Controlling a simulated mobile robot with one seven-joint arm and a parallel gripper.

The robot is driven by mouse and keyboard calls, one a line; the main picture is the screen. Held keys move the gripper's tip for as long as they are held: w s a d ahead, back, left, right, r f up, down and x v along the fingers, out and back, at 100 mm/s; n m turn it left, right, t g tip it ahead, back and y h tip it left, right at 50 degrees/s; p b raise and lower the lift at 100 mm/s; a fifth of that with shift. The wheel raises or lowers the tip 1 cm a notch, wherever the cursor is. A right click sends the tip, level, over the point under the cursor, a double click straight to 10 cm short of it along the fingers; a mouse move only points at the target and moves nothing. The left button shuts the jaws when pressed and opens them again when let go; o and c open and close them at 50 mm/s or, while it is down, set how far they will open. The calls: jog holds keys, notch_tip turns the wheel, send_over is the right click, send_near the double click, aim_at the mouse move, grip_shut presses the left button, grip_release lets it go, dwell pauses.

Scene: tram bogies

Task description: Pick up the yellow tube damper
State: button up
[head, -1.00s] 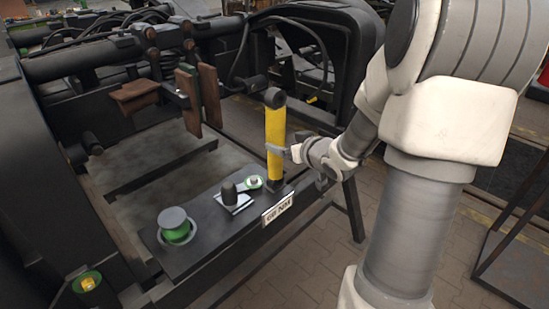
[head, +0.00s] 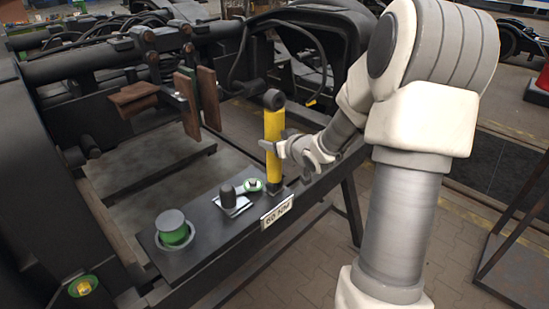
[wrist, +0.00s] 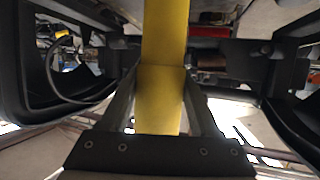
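The yellow tube damper (head: 273,145) stands upright at the right end of a dark plate, with a dark eye at its top and a dark foot. My gripper (head: 272,146) is level with its middle, one finger crossing in front of it. In the wrist view the damper (wrist: 163,85) runs between the two fingers of my gripper (wrist: 163,85). The fingers lie along both sides, very near it, with a thin gap seeming to show. Whether they touch at the tips is hard to tell.
Bogie beams and cables stand behind. A dark stand (head: 515,240) is at right.

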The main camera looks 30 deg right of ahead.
grip_shut()
jog(key=shift+r, duration=0.15)
jog(key=shift+w, duration=0.1)
